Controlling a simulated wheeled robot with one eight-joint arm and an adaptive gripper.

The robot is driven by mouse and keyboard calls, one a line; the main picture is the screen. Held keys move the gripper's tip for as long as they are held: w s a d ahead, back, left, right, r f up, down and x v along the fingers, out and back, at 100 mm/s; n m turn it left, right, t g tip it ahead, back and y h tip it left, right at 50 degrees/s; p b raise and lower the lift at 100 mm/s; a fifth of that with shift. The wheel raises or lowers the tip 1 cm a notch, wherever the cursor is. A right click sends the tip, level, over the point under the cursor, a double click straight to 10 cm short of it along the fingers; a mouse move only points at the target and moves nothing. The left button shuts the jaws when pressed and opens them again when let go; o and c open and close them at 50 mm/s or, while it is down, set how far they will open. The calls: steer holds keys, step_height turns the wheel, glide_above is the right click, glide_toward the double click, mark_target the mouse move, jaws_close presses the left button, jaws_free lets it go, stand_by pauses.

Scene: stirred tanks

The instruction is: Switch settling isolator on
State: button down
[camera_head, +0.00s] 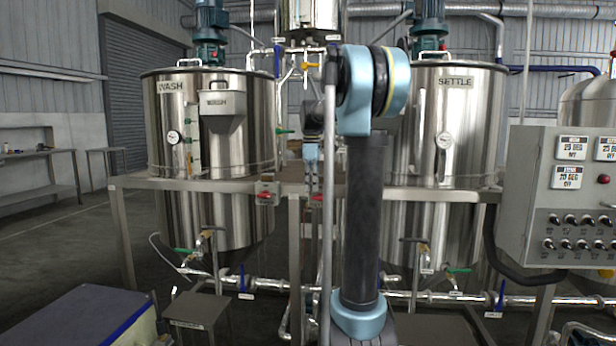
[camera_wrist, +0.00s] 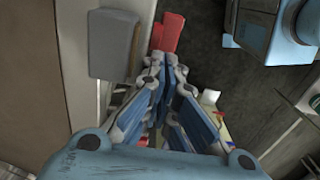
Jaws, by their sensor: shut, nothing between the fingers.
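My gripper (camera_wrist: 165,68) is shut and empty, and in the wrist view its fingertips are close to a red lever (camera_wrist: 168,33). I cannot tell whether they touch it. A grey box (camera_wrist: 113,42) is just left of the lever. In the head view my gripper (camera_head: 312,185) points down at the tank stand's front rail, with a red handle (camera_head: 317,199) close below it, partly hidden by a grey pole. Another isolator box (camera_head: 267,186) with a red handle (camera_head: 264,197) is on the rail to the left. The lever's on or off position is unclear.
The SETTLE tank (camera_head: 455,120) stands right and the WASH tank (camera_head: 165,130) left. A control panel (camera_head: 570,200) with several knobs is at the far right. Pipes and valves run below the tanks. Open floor (camera_head: 60,240) lies at the left.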

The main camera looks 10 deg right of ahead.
steer(key=shift+f, duration=0.75)
